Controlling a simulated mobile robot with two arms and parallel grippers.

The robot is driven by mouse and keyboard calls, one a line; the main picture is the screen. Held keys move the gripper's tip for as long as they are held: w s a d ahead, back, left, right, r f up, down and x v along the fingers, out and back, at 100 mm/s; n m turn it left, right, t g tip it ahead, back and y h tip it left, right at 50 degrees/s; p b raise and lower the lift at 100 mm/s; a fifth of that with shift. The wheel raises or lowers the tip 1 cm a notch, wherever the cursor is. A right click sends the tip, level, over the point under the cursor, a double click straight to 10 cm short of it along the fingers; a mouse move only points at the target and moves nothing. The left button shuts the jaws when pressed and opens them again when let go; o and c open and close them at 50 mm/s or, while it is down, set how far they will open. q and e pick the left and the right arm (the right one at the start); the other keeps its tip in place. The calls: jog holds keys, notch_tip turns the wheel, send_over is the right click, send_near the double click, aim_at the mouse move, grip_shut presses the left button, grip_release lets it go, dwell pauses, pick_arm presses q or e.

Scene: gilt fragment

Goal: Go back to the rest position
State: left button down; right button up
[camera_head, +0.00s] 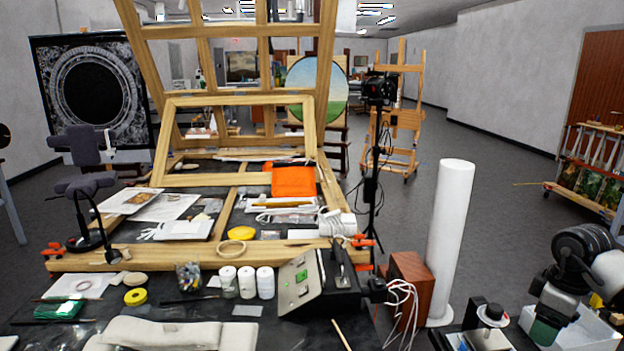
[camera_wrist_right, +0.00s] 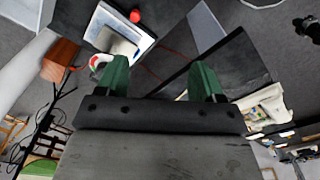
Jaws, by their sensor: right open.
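My right gripper (camera_head: 542,331) is at the lower right of the head view, at the end of my bent right arm, in front of a white box. In the right wrist view its two green fingers (camera_wrist_right: 162,80) stand apart with nothing between them. The gripper is open and empty. My left gripper and left arm are not in the head view.
A cluttered dark worktable (camera_head: 180,310) with a wooden frame (camera_head: 115,257) fills the left and middle. A white upright cylinder (camera_head: 451,240) and a reddish-brown box (camera_head: 409,275) stand left of my right arm. A wheeled rack (camera_head: 590,180) stands at the right. Grey floor lies open behind.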

jog(key=w+a+f+n+t+y, duration=0.15)
jog(key=a+n+y, duration=0.25)
jog(key=a, duration=0.6)
jog(key=w+a+f+n+t+y, duration=0.1)
jog(key=a+f+n+y, duration=0.25)
jog(key=a, duration=0.65)
jog(key=s+a+r+m+t+y, duration=0.1)
jog(key=s+a+r+t+y, duration=0.2)
jog(key=a+r+t+y, duration=0.5)
jog(key=s+d+f+m+t+h, duration=0.3)
jog(key=f+m+h, duration=0.2)
jog(key=m+h, duration=0.25)
jog(key=s+d+f+m+t+h, duration=0.2)
jog(key=s+d+f+m+h, duration=0.15)
jog(key=f+m+h, duration=0.45)
jog(key=s+f+n+g, duration=0.1)
jog(key=s+f+g, duration=0.45)
jog(key=s, duration=0.45)
jog(key=s+f+n+g, duration=0.2)
jog(key=s+f+g, duration=0.4)
jog(key=s, duration=0.4)
notch_tip(320, 180, down, 23)
jog(key=g, duration=0.2)
jog(key=s+d+f+g, duration=0.1)
jog(key=s+d+f, duration=0.1)
jog(key=s+f, duration=1.4)
jog(key=shift+s+f, duration=0.3)
jog(key=shift+f, duration=0.25)
